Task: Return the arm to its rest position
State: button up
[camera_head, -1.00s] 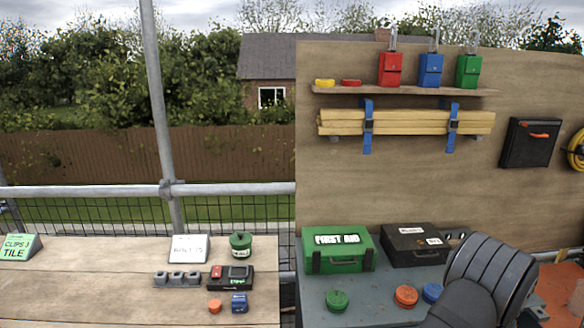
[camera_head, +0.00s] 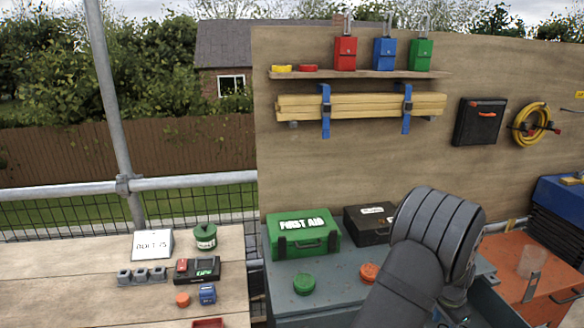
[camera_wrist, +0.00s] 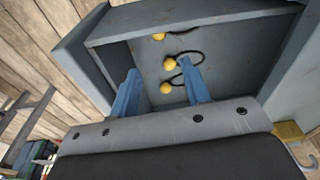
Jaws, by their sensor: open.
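My arm (camera_head: 437,235), dark grey, rises at the lower right of the head view, in front of the grey bench. My gripper is mostly hidden there behind the arm. In the wrist view my gripper (camera_wrist: 159,66) shows two blue fingers spread apart, with nothing held between them. Beyond the fingers is an open grey drawer or box (camera_wrist: 112,27). Several yellow balls (camera_wrist: 167,88) with black cords lie inside it. I cannot tell how far the fingertips are from the balls.
A green first aid case (camera_head: 304,249) and a black case (camera_head: 367,237) stand on the grey bench (camera_head: 330,288), with green and orange round pieces in front. An orange cabinet (camera_head: 512,287) is at right. A wooden table (camera_head: 75,263) with small items is at left.

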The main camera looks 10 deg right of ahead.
jog(key=f, duration=0.4)
jog(key=d+f, duration=0.1)
jog(key=f, duration=0.7)
jog(key=shift+d+f, duration=0.15)
notch_tip(320, 180, up, 18)
jog(key=w+a+r+n, duration=0.2)
jog(key=w+a, duration=0.3)
jog(key=w, duration=0.2)
jog(key=w+a+r+n, duration=0.2)
jog(key=w+a, duration=0.3)
jog(key=w, duration=0.3)
jog(key=w+a+r+n, duration=0.2)
jog(key=w+a+n, duration=0.2)
jog(key=w+a, duration=0.2)
jog(key=shift+w+a+r+t+y, duration=0.1)
jog(key=shift+w+r+t+y, duration=0.1)
jog(key=shift+w, duration=0.2)
jog(key=shift+w+r+t+y, duration=0.1)
jog(key=shift+w+t, duration=0.1)
jog(key=shift+w, duration=0.2)
